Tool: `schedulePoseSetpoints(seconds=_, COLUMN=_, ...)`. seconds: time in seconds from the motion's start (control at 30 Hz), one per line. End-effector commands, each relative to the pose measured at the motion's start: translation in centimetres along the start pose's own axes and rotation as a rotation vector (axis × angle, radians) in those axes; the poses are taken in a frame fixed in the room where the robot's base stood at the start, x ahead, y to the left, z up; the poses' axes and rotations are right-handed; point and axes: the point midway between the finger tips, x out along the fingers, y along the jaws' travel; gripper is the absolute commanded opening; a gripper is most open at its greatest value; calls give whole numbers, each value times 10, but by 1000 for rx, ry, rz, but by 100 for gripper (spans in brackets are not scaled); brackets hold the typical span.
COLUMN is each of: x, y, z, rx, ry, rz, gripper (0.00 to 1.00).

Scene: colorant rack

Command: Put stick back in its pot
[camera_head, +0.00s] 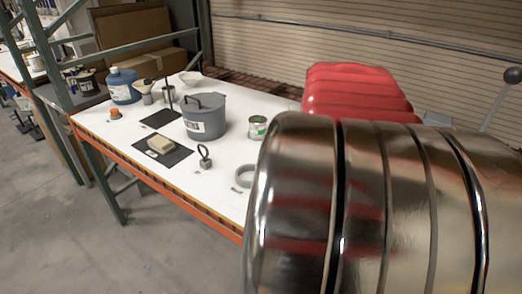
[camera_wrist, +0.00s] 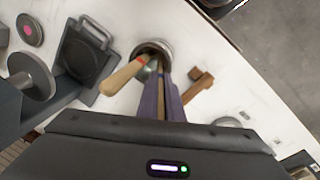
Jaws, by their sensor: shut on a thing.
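In the wrist view my gripper (camera_wrist: 161,78) has its two purple-grey fingers close together. A thin tan strip, seemingly the stick (camera_wrist: 161,104), shows between them; most of it is hidden by the fingers. The fingertips reach the near rim of a round metal pot (camera_wrist: 152,47); I cannot tell whether the stick's end is inside. A rounded pale wooden handle (camera_wrist: 121,77) slants from the pot's left side to the lower left.
The white table (camera_head: 222,165) holds a lidded grey pot (camera_head: 204,118), a blue bottle (camera_head: 123,86) and a block on a dark mat (camera_head: 160,144). In the wrist view a brown wooden piece (camera_wrist: 197,86) lies right of my fingers. Large shiny ribbed shapes hide the table's right part.

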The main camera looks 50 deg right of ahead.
Motion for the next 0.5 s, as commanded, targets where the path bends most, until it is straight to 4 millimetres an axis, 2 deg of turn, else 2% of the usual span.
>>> schedulePoseSetpoints(seconds=0.33, x=2, y=0, z=0, rx=0, ry=0, rz=0, gripper=0)
schedulePoseSetpoints(seconds=0.37, x=2, y=0, z=0, rx=-1, ry=0, rz=0, gripper=8)
schedulePoseSetpoints(seconds=0.5, x=2, y=0, z=0, rx=-1, ry=0, rz=0, gripper=18)
